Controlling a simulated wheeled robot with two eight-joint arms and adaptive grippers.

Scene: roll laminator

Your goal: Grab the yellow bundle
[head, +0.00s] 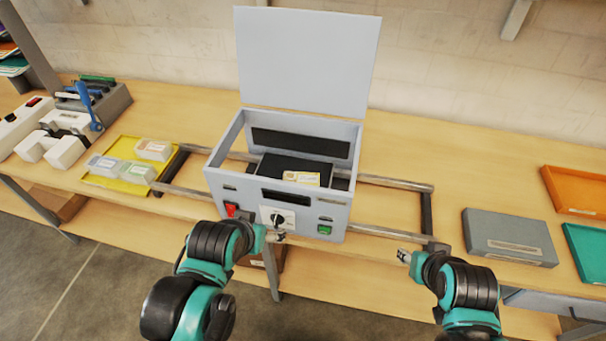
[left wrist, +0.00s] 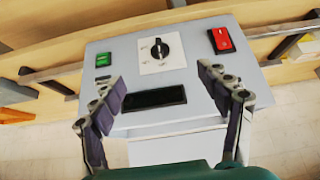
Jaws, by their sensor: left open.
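A small pale bundle with a yellow-tan label (head: 302,178) sits inside the open laminator (head: 222,186), near its front wall on the dark inner part. My left gripper (head: 278,236) is in front of the laminator's front panel, near the black knob (head: 277,219). In the left wrist view my left gripper (left wrist: 165,88) is open, its fingers apart with nothing between them, and faces the panel with the knob (left wrist: 156,48). The bundle does not show there. My right gripper (head: 404,256) is right of the laminator, near the table's front edge; its finger opening is too small to judge.
The laminator's lid (head: 306,60) stands up. Metal rails (head: 385,182) run out on both sides. A yellow tray (head: 113,182) with several pale bundles lies left. A grey box (head: 508,236), an orange tray (head: 577,195) and a green tray (head: 590,250) are right.

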